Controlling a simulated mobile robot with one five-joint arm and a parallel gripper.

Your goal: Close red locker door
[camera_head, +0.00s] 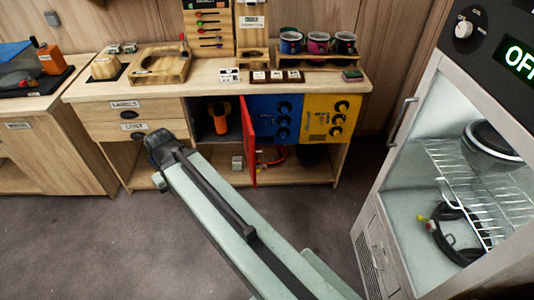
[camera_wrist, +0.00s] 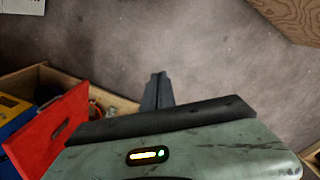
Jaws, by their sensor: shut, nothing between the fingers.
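The red locker door (camera_head: 249,145) stands open, seen nearly edge-on and swung out from the bench toward the camera. Its open compartment (camera_head: 203,122) lies left of the door. In the wrist view the red door (camera_wrist: 45,132) is a tilted panel at lower left. My gripper (camera_wrist: 158,78) shows there as dark fingers held together, empty, over the floor and to the right of the door. In the head view my arm reaches up-left across the bench front, its far end left of the door; I cannot make out the fingertips there.
An orange tool (camera_head: 221,115) sits in the open compartment. The blue door (camera_head: 263,112) and yellow door (camera_head: 322,130), with dark knobs, are closed right of it. A glass-fronted cabinet (camera_head: 385,170) stands at right. Grey floor (camera_head: 90,250) is clear at lower left.

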